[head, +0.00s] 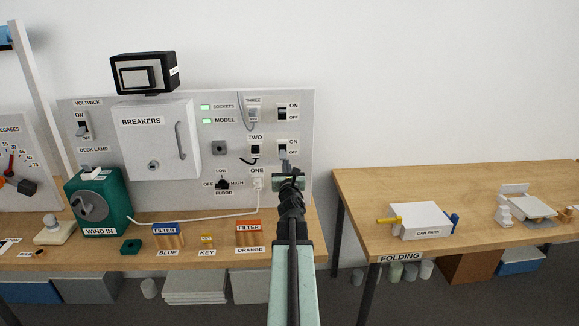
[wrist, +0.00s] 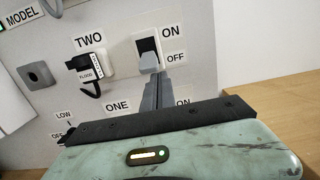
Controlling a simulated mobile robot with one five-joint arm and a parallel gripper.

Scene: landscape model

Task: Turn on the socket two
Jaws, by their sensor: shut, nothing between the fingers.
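Socket TWO (head: 255,151) is on the grey wall panel, with a black plug in it. In the wrist view the plug (wrist: 86,68) is labelled FLOOD and its cable hangs down. The gripper (head: 286,164) also shows in the head view, partly covering the panel below the switch.
Socket THREE (head: 252,112) and its switch (head: 282,112) are above. Socket ONE (head: 258,183) with a white plug is below. A folding table (head: 370,236) stands right, with a gap between.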

